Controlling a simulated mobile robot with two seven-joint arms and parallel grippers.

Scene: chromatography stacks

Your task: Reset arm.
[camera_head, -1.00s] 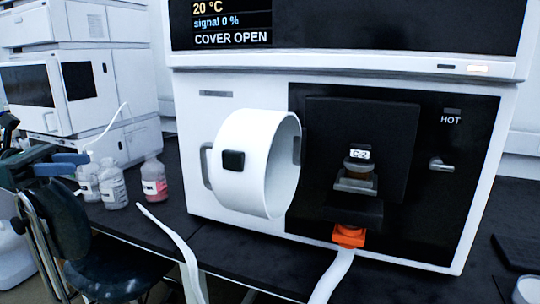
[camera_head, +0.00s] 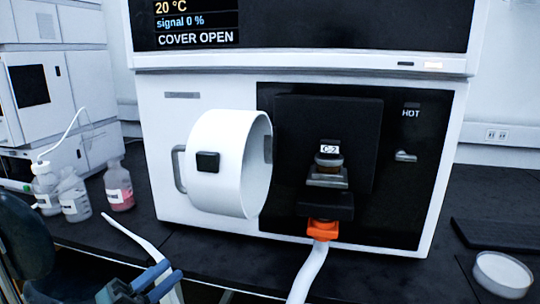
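My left gripper (camera_head: 160,276) is at the lower left of the head view, in front of the bench edge. Its two blue fingers stand a little apart, with nothing seen between them. Much of its arm is cut off by the bottom edge. My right gripper is not in view. The instrument (camera_head: 155,130) stands on the dark bench, and its display reads COVER OPEN. Its white round cover (camera_head: 215,150) is swung out to the left. A small part labelled C-2 (camera_head: 329,149) sits in the black bay, apart from my gripper.
An orange piece (camera_head: 322,230) sits below the bay, with a white strip (camera_head: 308,275) running down from it. Several bottles (camera_head: 75,196) stand at the left by another instrument (camera_head: 75,100). A chair (camera_head: 28,235) is at lower left. A round white dish (camera_head: 503,272) lies at right.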

